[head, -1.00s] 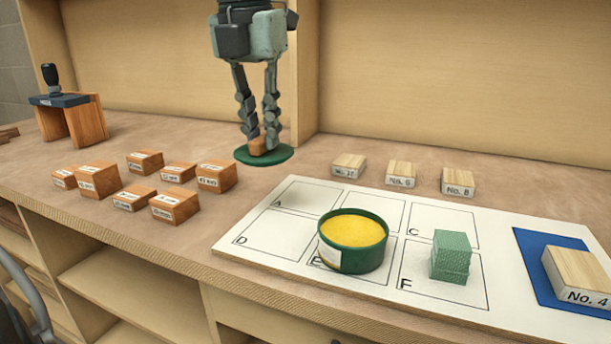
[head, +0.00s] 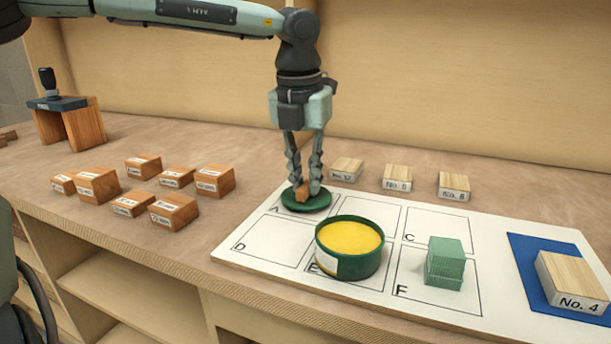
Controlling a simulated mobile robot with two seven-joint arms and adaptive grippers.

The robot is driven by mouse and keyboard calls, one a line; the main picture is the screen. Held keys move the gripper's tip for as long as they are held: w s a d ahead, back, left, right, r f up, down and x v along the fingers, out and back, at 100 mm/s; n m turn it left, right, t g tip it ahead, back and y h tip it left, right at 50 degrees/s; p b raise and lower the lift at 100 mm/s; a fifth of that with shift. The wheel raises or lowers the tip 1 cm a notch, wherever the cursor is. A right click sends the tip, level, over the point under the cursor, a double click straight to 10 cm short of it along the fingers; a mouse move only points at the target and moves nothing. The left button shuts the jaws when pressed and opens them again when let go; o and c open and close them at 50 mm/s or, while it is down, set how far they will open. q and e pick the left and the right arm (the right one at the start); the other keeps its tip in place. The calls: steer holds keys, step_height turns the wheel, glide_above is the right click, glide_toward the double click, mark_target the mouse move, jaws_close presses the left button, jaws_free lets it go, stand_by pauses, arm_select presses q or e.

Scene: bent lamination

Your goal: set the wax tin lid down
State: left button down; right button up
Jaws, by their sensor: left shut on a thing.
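The wax tin lid (head: 306,204) is a flat green disc with a small wooden knob on top. My left gripper (head: 304,190) comes down from above and is shut on the lid's knob. The lid is level, over the upper part of the square marked A on the white board (head: 232,254); I cannot tell whether it touches the board. The open wax tin (head: 349,248), green with yellow wax, stands on the square marked E. My right gripper is not in view.
A green block (head: 445,262) stands on square F. Several labelled wooden blocks (head: 175,210) sit at left, and pale numbered blocks (head: 397,178) stand behind the board. Block No. 4 (head: 572,282) lies on a blue mat (head: 535,252). Squares D and C are clear.

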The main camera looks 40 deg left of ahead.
mark_target(302, 188)
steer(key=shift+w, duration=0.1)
arm_select(q)
steer(key=shift+f, duration=0.15)
steer(key=c, duration=1.8)
jaws_free()
steer(key=shift+c, duration=0.2)
steer(key=shift+o, duration=1.7)
steer(key=shift+r, duration=0.6)
step_height(302, 188, up, 11)
steer(key=s, duration=0.1)
steer(key=shift+s+d, duration=0.2)
steer(key=shift+s, duration=0.15)
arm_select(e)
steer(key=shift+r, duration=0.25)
